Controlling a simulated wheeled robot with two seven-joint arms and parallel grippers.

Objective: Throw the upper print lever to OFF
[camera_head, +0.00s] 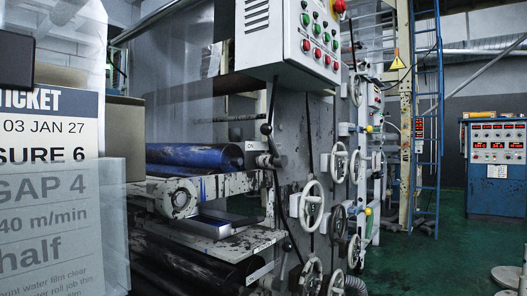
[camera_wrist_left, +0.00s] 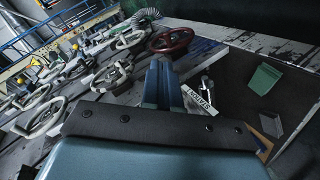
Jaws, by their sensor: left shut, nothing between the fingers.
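The upper print lever (camera_head: 270,122) is a thin black lever with a dark knob, standing roughly upright on the press side in the head view. A second dark lever (camera_head: 287,246) shows lower down, near another pale label (camera_head: 260,273) too small to read. My left gripper (camera_wrist_left: 167,85) shows in the left wrist view, its two blue-grey fingers shut and empty. A small lettered label and a metal lever part (camera_wrist_left: 207,90) lie just right of the fingertips. My right gripper is not in view.
Pale handwheels (camera_head: 311,205) line the press side; a red wheel (camera_wrist_left: 170,41) shows in the wrist view. A white control box (camera_head: 290,38) hangs above the lever. A printed ticket (camera_head: 45,170) covers the head view's left. Green floor (camera_head: 430,255) is open at right.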

